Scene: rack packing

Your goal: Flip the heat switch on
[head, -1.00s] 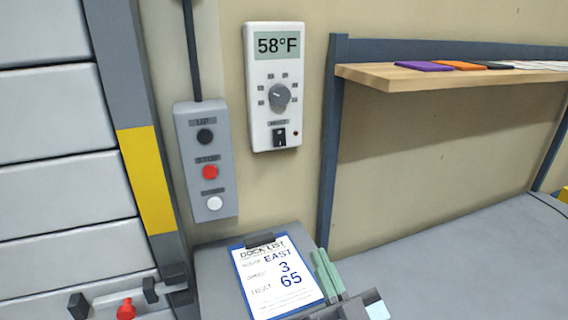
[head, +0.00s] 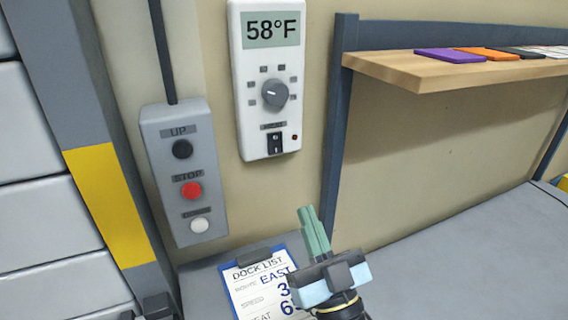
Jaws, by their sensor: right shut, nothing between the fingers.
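The white thermostat panel (head: 251,112) hangs on the wall and its display reads 58°F. A grey dial (head: 275,94) sits at its middle. The small black heat switch (head: 275,143) is low on the panel, with a small dark red light (head: 295,138) to its right. My right gripper (head: 311,212) points up, with its green fingers shut and empty. It is below and to the right of the switch, apart from it. My left gripper is not in view.
A grey control box (head: 155,158) with UP, STOP and a white lower button hangs left of the panel. A clipboard (head: 240,285) headed DOCK LIST lies below, partly hidden by my gripper. A wooden shelf (head: 440,75) on a blue-grey post (head: 336,130) stands to the right.

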